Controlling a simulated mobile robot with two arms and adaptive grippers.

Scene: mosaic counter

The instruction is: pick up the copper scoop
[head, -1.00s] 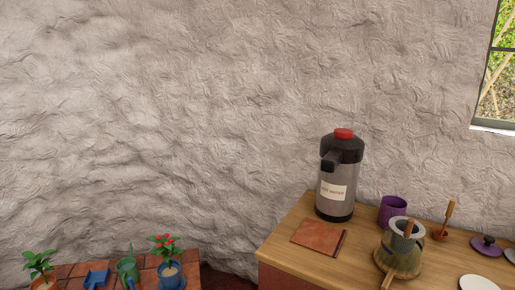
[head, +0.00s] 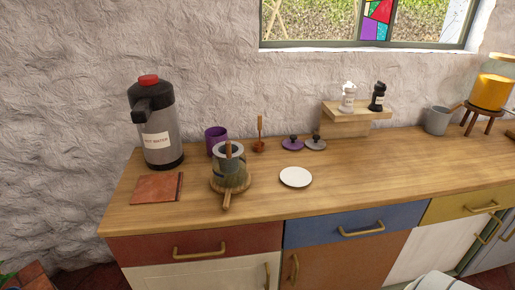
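A small copper-brown scoop (head: 259,147) with an upright wooden handle stands on the wooden counter (head: 330,200), toward the back near the wall. It is to the right of a purple cup (head: 216,139) and left of a purple lid with a dark knob (head: 292,143).
A hot water dispenser (head: 157,125) and a brown flat board (head: 157,188) are at left. A grey pot on a wooden base (head: 229,165) stands in front of the scoop. A white plate (head: 296,177) lies right of it. The counter's front middle is clear.

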